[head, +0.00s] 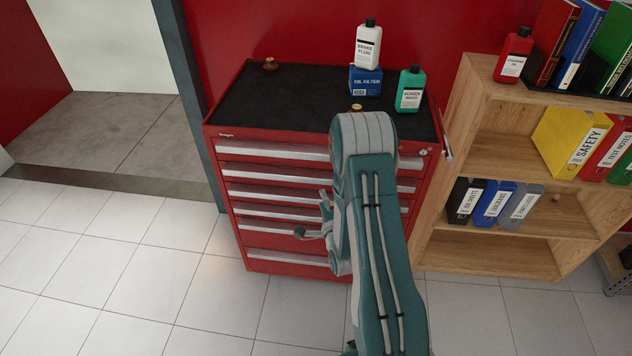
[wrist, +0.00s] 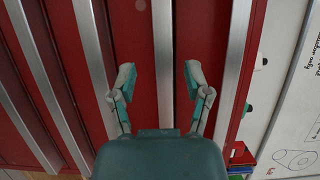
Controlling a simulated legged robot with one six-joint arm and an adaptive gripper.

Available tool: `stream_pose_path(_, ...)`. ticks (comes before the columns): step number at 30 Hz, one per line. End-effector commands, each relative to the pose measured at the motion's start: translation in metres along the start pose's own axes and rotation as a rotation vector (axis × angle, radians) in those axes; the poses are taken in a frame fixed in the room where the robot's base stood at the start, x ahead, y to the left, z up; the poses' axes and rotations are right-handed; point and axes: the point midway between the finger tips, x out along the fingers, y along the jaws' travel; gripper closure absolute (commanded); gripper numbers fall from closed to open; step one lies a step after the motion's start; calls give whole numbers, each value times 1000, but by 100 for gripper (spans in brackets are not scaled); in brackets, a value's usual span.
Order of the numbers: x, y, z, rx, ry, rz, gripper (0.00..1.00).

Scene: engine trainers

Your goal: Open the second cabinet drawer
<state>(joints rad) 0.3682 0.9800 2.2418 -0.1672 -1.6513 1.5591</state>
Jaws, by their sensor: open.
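The red tool cabinet (head: 232,240) stands ahead of me with a stack of drawers, each with a silver handle strip. All visible drawers look shut. The second drawer's handle (head: 262,173) shows left of my arm; its right part is largely hidden behind the arm. My gripper (head: 318,218) is in front of the drawer faces, partly hidden by my arm. In the wrist view, my gripper (wrist: 160,80) is open and empty. Its fingers point at the drawer fronts, on either side of a silver strip (wrist: 163,50), the second from the right. Contact cannot be told.
A wooden shelf (head: 490,262) with binders stands close on the right. Tiled floor (head: 140,260) is clear on the left.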

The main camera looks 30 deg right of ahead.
Motion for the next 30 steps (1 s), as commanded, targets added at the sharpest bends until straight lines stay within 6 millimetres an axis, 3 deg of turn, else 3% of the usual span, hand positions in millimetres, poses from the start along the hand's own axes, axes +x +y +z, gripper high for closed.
stream_pose_path(6, 42, -1, 0, -1, -1, -3, 37)
stream_pose_path(12, 70, 0, 0, -1, -1, -1, 37)
stream_pose_path(24, 80, 0, 0, -1, 0, 1, 37)
stream_pose_path(28, 80, 0, 0, -1, 0, 1, 95)
stream_pose_path(30, 80, 0, 0, -1, 0, 3, 100)
